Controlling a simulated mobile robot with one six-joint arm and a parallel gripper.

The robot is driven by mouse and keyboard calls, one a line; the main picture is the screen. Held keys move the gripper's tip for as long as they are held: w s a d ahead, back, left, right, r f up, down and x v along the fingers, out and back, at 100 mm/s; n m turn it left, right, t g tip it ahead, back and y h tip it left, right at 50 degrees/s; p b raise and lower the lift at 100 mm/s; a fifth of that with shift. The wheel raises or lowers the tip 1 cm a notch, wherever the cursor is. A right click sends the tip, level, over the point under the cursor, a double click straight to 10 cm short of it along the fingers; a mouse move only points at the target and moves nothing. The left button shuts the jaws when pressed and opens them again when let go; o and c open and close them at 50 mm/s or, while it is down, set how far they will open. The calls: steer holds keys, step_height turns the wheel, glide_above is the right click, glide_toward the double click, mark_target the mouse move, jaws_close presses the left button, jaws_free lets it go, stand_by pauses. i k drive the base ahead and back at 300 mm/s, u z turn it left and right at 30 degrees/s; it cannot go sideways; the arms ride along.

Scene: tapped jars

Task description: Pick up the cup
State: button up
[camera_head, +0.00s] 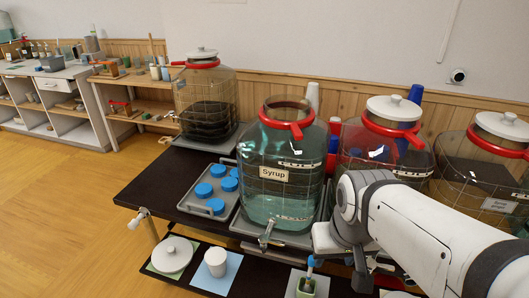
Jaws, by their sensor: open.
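A white cup (216,263) stands upright on a light blue square mat (233,277) on the low dark shelf in front of the table. My arm reaches in from the right, and my gripper (364,280) hangs below its wrist, to the right of the cup and apart from it. The gripper is small and dark here and partly hidden by my arm. Nothing shows held in it.
A white lid (172,254) lies left of the cup. Large tapped jars, including the Syrup jar (285,165), stand on the dark table (150,188) behind. A tray (226,211) holds several blue lids.

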mark_target(216, 257)
steer(key=k, duration=1)
steer(key=u, duration=0.7)
steer(key=i, duration=1.05)
steer(key=u, duration=0.45)
